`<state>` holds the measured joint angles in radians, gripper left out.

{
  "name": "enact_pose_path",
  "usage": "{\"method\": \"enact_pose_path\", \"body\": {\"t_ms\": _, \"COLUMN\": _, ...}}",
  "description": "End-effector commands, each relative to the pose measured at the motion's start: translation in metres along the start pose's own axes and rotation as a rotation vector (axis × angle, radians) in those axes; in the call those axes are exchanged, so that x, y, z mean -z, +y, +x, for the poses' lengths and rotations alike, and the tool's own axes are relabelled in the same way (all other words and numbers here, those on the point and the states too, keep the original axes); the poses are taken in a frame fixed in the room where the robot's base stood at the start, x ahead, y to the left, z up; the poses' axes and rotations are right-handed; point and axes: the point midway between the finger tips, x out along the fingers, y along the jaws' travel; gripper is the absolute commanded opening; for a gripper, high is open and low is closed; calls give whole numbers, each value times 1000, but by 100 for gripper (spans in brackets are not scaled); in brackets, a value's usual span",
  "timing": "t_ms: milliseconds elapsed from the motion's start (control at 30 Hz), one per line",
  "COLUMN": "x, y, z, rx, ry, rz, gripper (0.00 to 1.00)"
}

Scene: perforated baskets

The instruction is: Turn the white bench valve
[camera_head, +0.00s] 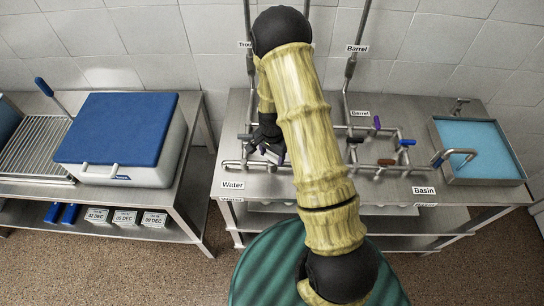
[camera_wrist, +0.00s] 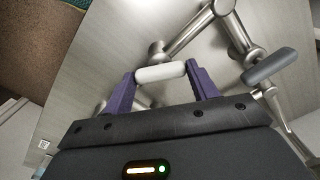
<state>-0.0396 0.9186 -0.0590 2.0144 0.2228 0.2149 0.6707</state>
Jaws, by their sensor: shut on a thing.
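The white bench valve handle (camera_wrist: 161,72) shows in the wrist view, between the two purple fingers of my gripper (camera_wrist: 162,80). The fingers meet the handle at its two ends, so my gripper is shut on it. The handle sits on metal pipework on the steel bench. In the head view my gripper (camera_head: 268,150) is at the left part of the bench, above the pipes near the Water label (camera_head: 233,185). My arm hides much of the middle of the pipework there.
A dark grey valve handle (camera_wrist: 270,66) is close to the right finger. Black (camera_head: 355,140), purple (camera_head: 377,122), blue (camera_head: 407,142) and red-brown (camera_head: 386,162) handles stand on the pipes to the right. A basin (camera_head: 446,178) is at the far right. A blue-lidded cooler (camera_head: 100,172) is on the left table.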

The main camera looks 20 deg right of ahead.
Motion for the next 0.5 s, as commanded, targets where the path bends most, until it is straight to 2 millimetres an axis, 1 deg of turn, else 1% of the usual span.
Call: {"method": "enact_pose_path", "body": {"t_ms": 500, "x": 0, "y": -1, "z": -1, "rx": 1, "ry": 1, "rz": 489, "gripper": 35}}
